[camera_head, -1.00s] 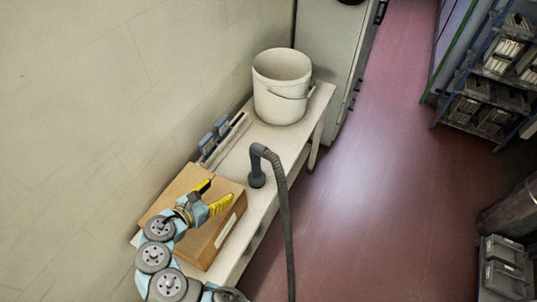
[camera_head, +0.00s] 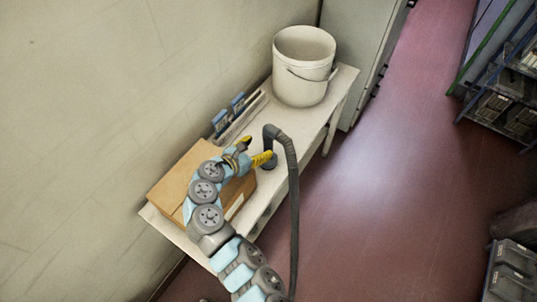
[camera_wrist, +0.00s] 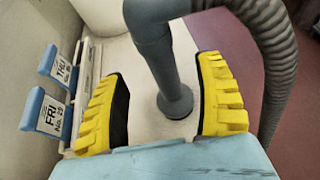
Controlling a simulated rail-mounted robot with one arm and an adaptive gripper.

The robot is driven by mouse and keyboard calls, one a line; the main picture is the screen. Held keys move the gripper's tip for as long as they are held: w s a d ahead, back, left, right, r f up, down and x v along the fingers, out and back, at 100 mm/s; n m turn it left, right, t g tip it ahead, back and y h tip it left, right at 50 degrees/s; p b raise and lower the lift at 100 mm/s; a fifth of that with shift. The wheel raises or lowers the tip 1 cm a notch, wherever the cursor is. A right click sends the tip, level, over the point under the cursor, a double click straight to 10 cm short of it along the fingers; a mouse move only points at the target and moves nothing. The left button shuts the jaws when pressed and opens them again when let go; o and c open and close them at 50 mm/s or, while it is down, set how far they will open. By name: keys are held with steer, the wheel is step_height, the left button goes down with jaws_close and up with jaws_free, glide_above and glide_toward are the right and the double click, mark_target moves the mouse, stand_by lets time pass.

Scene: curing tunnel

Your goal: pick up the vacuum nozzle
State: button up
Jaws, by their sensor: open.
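The vacuum nozzle (camera_head: 269,146) is a dark grey tube with a round flared foot, standing upright on the white bench. A ribbed hose (camera_head: 292,200) bends from its top and hangs over the bench's front edge. My gripper (camera_head: 257,150) is open, its yellow fingers close to the nozzle. In the wrist view the nozzle (camera_wrist: 160,60) stands between the two fingers of my gripper (camera_wrist: 162,104), with gaps on both sides. Its foot rests on the bench top. I cannot tell from the head view how far the fingers reach around it.
A cardboard box (camera_head: 172,188) sits on the bench under my arm. Blue-framed tags (camera_wrist: 42,112) stand along the wall side, close to the left finger. A white bucket (camera_head: 303,70) stands at the bench's far end. Bench top (camera_head: 325,115) between nozzle and bucket is partly clear.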

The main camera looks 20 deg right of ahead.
mark_target(265, 143)
steer(key=shift+x, duration=3.05)
steer(key=shift+r, duration=0.1)
jaws_close()
